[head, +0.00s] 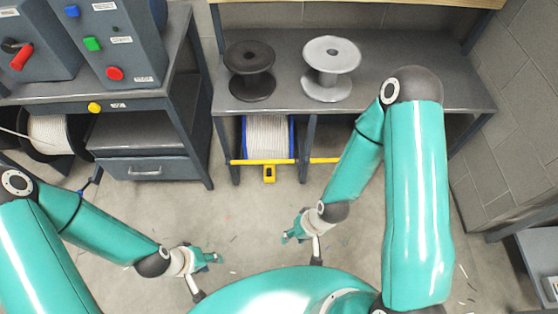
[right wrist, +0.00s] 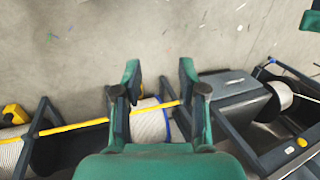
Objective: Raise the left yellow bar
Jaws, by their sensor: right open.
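The left yellow bar (head: 245,162) lies level across the front of the left bay under the bench, before a white cable spool (head: 267,138) with blue flanges. A yellow block (head: 269,174) hangs below its middle. In the right wrist view this bar (right wrist: 171,104) shows between and behind my fingers, partly hidden. My right gripper (head: 290,236) is open and empty, in front of the bay and apart from the bar; its spread fingers (right wrist: 158,78) fill the middle of the right wrist view. My left gripper (head: 214,258) is low and left, away from the bar; its jaw opening is unclear.
Another yellow bar (head: 325,160) crosses the bay to the right, mostly behind my right arm. A dark spool (head: 249,70) and a grey spool (head: 331,67) stand on the bench (head: 290,92). A control desk (head: 145,170) stands left. The floor (head: 245,215) before the bay is mostly clear.

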